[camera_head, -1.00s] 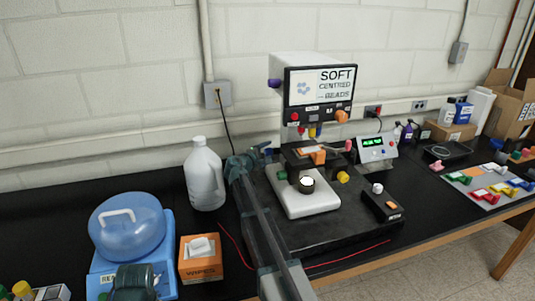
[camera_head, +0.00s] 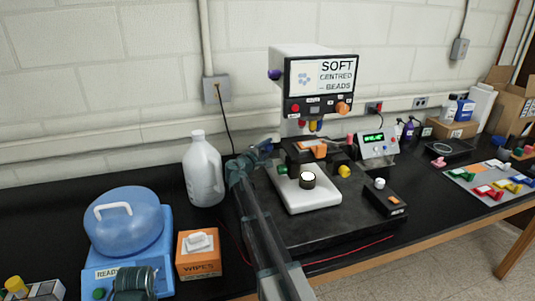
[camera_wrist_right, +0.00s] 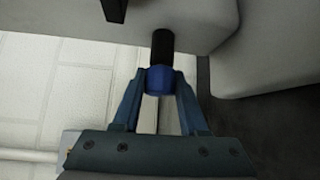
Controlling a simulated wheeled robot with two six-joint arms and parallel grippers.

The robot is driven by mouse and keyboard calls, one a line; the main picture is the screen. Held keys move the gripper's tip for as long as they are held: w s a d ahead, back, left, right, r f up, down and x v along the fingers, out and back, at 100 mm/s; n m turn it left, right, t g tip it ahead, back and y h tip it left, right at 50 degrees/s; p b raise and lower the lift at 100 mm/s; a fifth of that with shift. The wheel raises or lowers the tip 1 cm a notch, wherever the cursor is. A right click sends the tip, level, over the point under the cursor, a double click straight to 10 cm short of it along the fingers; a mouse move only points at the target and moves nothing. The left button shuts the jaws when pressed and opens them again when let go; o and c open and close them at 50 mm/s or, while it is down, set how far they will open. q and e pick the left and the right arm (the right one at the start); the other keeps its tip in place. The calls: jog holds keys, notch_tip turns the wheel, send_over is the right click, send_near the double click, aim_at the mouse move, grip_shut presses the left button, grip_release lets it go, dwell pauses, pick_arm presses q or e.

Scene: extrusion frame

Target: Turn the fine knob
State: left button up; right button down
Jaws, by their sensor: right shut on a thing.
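The microscope-like instrument (camera_head: 318,75) stands on the black bench, with a screen reading "SOFT CENTRED BEADS". In the right wrist view, a blue knob (camera_wrist_right: 159,82) sits on the end of a black shaft (camera_wrist_right: 162,45) coming out of a pale housing. My right gripper (camera_wrist_right: 160,88) is shut on this blue knob, one finger on each side. In the head view my right gripper (camera_head: 263,149) is at the left side of the instrument, and the knob is too small to make out clearly.
A white jug (camera_head: 204,172) stands left of my right arm. A blue-domed device (camera_head: 125,222) and a wipes box (camera_head: 198,255) are nearer on the left. A small control box (camera_head: 385,197) and a display unit (camera_head: 375,147) are right of the instrument.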

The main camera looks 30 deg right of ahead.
jog(key=m+h+b, duration=0.1)
jog(key=m+b, duration=0.1)
jog(key=b, duration=0.1)
jog(key=m+t+h+b, duration=0.1)
jog(key=h+b, duration=0.1)
jog(key=b, duration=0.1)
jog(key=shift+f+m+t, duration=0.3)
jog(key=shift+m, duration=0.1)
jog(key=shift+r+m+h+b, duration=0.25)
jog(key=shift+m+h+b, duration=0.55)
jog(key=shift+m+b, duration=0.3)
jog(key=shift+c, duration=2.2)
grip_release()
jog(key=shift+s+a, duration=0.1)
jog(key=shift+a, duration=0.05)
jog(key=b+v, duration=0.2)
jog(key=v, duration=0.4)
jog(key=shift+a+f, duration=0.15)
jog(key=shift+s+a+b, duration=0.2)
jog(key=shift+a+b, duration=0.1)
jog(key=shift+a, duration=0.1)
